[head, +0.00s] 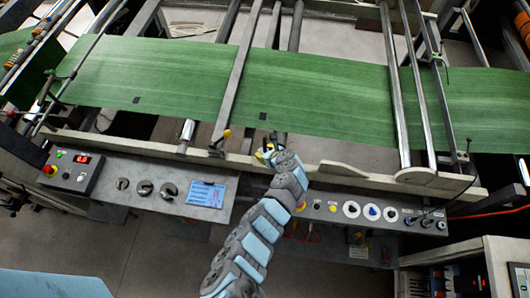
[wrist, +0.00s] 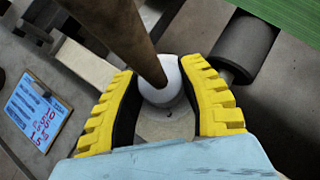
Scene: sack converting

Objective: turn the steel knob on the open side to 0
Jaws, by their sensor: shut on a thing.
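My gripper (wrist: 168,105) has its two yellow-toothed black fingers closed around a pale, rounded steel knob (wrist: 165,88) in the wrist view. The fingers touch it from the left and right. A grey disc-like surface shows just below the knob, between the fingers. Any scale or 0 mark on the knob is not readable. In the head view my gripper (head: 266,152) is at the machine's front rail, just below the green web, and my arm hides the knob there.
A brown bar (wrist: 115,30) crosses close above the knob. A dark roller (wrist: 243,47) lies to its right. A blue printed card (head: 206,194) lies on the front ledge, left of my arm. A control panel (head: 73,171) with a red display stands at the left. The green web (head: 310,97) spans behind.

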